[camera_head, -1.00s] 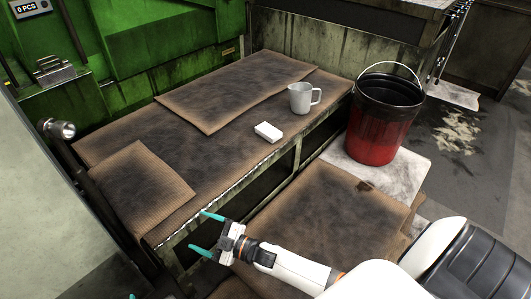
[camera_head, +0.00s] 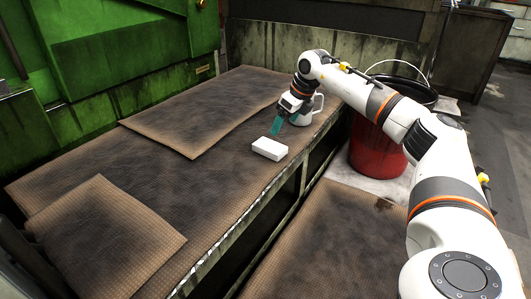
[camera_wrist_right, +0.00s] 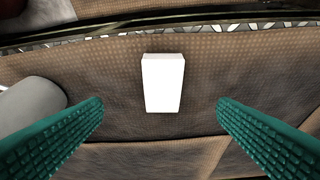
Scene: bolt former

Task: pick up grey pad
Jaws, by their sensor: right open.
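The pad (camera_head: 269,149) shows as a small, nearly white rectangular block lying flat on the brown-matted bench top near its front edge. In the right wrist view the pad (camera_wrist_right: 163,82) is upright in the picture, centred between and beyond the fingertips. My right gripper (camera_head: 278,126) hangs above the bench just behind the pad, teal fingers pointing down. In the right wrist view its two fingers (camera_wrist_right: 160,112) are wide apart with nothing between them, clear of the pad. My left gripper is out of view.
A light metal jug (camera_head: 302,118) stands close beside my right gripper, partly hidden by it. Loose brown mats (camera_head: 105,235) lie on the bench (camera_head: 225,183). A red bucket (camera_head: 376,150) stands on the floor to the right, behind my arm. The bench left of the pad is clear.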

